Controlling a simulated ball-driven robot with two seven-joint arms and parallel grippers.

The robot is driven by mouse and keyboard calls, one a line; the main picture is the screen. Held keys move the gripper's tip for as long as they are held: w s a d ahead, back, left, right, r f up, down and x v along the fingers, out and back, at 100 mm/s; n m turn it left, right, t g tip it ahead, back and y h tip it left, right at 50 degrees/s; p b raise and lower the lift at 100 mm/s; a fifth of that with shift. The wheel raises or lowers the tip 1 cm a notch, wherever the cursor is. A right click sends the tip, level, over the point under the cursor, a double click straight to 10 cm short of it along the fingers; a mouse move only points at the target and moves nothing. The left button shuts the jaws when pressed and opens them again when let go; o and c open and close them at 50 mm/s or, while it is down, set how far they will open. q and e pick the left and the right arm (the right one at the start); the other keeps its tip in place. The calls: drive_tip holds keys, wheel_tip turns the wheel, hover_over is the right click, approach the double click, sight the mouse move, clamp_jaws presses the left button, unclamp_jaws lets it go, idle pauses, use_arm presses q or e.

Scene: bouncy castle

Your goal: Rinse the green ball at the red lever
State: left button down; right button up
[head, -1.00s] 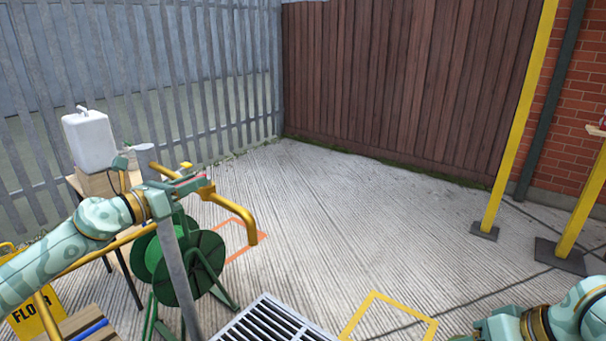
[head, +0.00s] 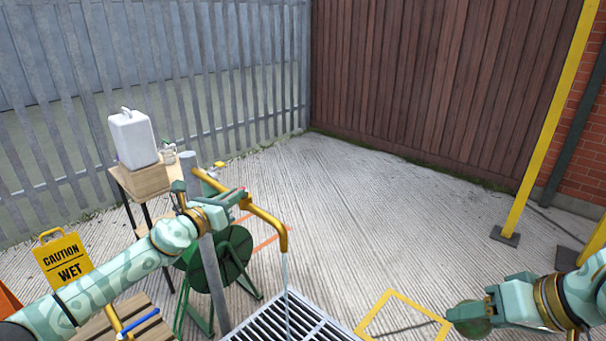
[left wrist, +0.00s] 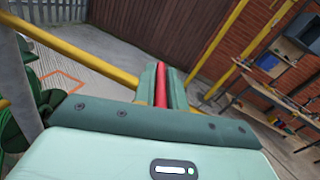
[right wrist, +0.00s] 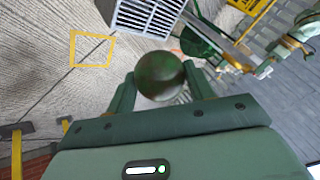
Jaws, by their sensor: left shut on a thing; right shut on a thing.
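The red lever (head: 233,191) is on the brass tap pipe (head: 267,217) at left of centre. My left gripper (head: 238,196) is shut on it; in the left wrist view the red lever (left wrist: 161,84) shows between the fingers. A thin water stream (head: 286,275) falls from the pipe's bent spout (head: 284,240). My right gripper (head: 472,314) is shut on the green ball (head: 466,322) at the lower right, apart from the stream. In the right wrist view the green ball (right wrist: 160,76) has brown, dirty-looking patches and sits between the fingers.
A metal drain grate (head: 258,325) lies below the spout. A green hose reel (head: 228,262) stands behind my left arm. A yellow floor square (head: 372,307) lies between grate and ball. A wet-floor sign (head: 64,262), a table with a white jug (head: 133,138) and a yellow post (head: 548,125) stand around.

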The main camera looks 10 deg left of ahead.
use_arm(q)
drive_tip(key=shift+d+r+n+y+p, duration=0.15)
drive_tip(key=shift+r+n+y+p, duration=0.25)
drive_tip(key=shift+y+p, duration=0.35)
use_arm(e)
wheel_tip(320, 180, up, 4)
drive_tip(key=shift+s+f, duration=0.1)
drive_tip(key=shift+f, duration=0.1)
use_arm(q)
drive_tip(key=shift+f+t, duration=0.3)
drive_tip(key=shift+f, duration=0.05)
use_arm(e)
drive_tip(key=shift+r, duration=0.1)
use_arm(q)
drive_tip(key=c, duration=1.5)
unclamp_jaws()
drive_tip(key=shift+s, duration=0.1)
